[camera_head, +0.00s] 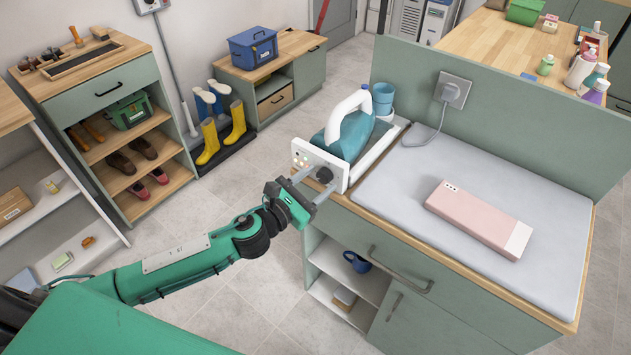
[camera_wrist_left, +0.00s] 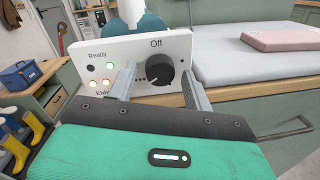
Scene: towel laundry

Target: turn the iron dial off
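The black iron dial (camera_head: 324,175) is on the white control panel (camera_head: 303,156) at the front of the iron station. In the left wrist view the dial (camera_wrist_left: 159,70) sits below the word "Off", and a pale mark on it seems to point to the lower left. My left gripper (camera_head: 313,183) is open in front of the panel. In the left wrist view its fingers (camera_wrist_left: 161,84) stand on either side of the dial, with gaps visible; contact cannot be seen. The teal and white iron (camera_head: 350,130) rests behind the panel. My right gripper is out of view.
A green partition with a wall socket (camera_head: 451,92) stands behind. Open floor lies left of the counter.

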